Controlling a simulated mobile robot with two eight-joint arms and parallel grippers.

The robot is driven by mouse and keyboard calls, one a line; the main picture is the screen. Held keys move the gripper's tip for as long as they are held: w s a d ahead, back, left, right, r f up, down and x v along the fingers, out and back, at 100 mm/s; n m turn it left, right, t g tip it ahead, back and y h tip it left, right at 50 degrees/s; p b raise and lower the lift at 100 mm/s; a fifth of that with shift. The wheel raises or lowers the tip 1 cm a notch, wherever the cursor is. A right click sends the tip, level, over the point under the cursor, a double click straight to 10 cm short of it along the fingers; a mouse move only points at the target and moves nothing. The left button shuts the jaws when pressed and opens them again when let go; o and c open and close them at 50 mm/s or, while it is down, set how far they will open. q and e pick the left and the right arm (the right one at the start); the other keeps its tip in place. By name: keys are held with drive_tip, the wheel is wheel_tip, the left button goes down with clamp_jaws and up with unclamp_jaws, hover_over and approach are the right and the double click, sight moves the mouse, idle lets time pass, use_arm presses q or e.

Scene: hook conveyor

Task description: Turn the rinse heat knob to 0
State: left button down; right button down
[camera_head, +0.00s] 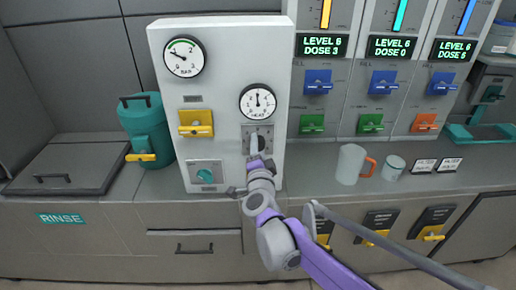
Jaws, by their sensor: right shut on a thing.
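The rinse panel (225,100) is a white upright board at the left centre. Its gauge marked HEAT (257,101) has a needle pointing about straight up. Below that gauge is a grey square plate (246,131) where the heat knob sits. My right gripper (257,147) is at this plate, shut on the heat knob. The gripper hides most of the knob, so I cannot tell its angle or read its scale. My left gripper is not in view.
The panel also has a BAR gauge (184,57), a yellow valve (196,123) and a teal knob (205,176). A teal canister (146,130) stands left. A mug (350,164) and small cup (394,168) stand right of my arm. Dispensers with blue handles (317,82) are behind.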

drive_tip(key=n+b, duration=0.1)
drive_tip(key=n, duration=1.2)
drive_tip(key=shift+f+b, duration=0.1)
drive_tip(key=shift+b, duration=0.25)
drive_tip(key=shift+n, duration=0.3)
drive_tip(key=shift+c, duration=1.4)
unclamp_jaws()
drive_tip(key=shift+s, duration=0.1)
drive_tip(key=s, duration=1)
drive_tip(key=shift+s+a, duration=0.2)
drive_tip(key=shift+s, duration=0.15)
